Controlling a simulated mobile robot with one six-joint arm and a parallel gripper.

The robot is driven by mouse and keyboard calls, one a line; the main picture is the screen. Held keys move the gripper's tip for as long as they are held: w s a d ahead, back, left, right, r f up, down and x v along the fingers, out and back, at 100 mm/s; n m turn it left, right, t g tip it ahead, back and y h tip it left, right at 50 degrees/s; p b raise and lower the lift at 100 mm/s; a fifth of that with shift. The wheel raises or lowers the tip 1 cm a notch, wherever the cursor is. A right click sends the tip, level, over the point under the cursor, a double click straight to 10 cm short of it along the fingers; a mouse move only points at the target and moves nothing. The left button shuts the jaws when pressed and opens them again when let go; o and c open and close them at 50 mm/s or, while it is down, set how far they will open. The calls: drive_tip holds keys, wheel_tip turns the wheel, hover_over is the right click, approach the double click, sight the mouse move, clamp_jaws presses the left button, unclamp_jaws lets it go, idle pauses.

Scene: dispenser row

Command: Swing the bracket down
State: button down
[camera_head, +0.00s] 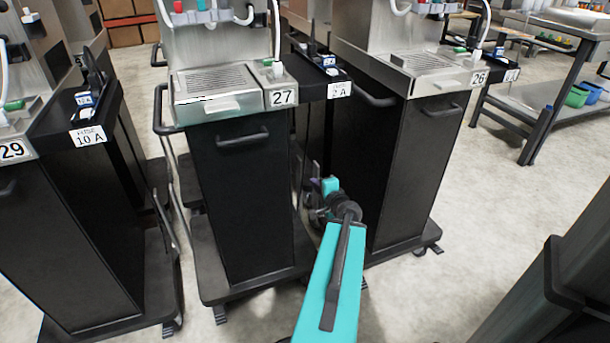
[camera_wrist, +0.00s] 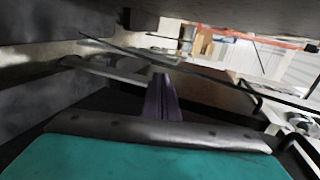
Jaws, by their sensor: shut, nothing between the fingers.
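My gripper (camera_head: 317,192) is low in the dark gap between dispenser 27 (camera_head: 238,190) and dispenser 26 (camera_head: 420,165), partly hidden by my own wrist. In the wrist view its purple fingers (camera_wrist: 161,98) are together, with nothing seen between them. A pale flat bar (camera_wrist: 105,69) lies just beyond and left of the fingertips; it may be the bracket, but I cannot tell for sure. I cannot tell whether the fingers touch it. In the head view no bracket can be made out in the gap.
A black side shelf (camera_head: 318,68) bridges the top of the gap. Dark cabinet walls stand close on both sides. Dispenser 29 (camera_head: 70,235) stands at the left. Wheeled bases (camera_head: 255,285) stick out at floor level. Open floor (camera_head: 490,220) lies to the right, before a metal table (camera_head: 560,75).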

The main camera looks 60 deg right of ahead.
drive_tip(key=shift+w+d+f+b, duration=0.25)
drive_tip(key=shift+b, duration=0.8)
drive_tip(key=b, duration=0.1)
approach(300, 167)
wheel_tip(300, 167, down, 2)
drive_tip(key=w+d, duration=0.1)
drive_tip(key=w, duration=0.1)
drive_tip(key=shift+w+d+b, duration=0.3)
drive_tip(key=shift+w+d, duration=0.9)
drive_tip(key=shift+w, duration=0.05)
drive_tip(key=shift+d, duration=0.2)
drive_tip(key=shift+a, duration=0.15)
drive_tip(key=shift+w+p, duration=0.1)
drive_tip(key=shift+p, duration=0.2)
drive_tip(key=shift+w+r, duration=0.1)
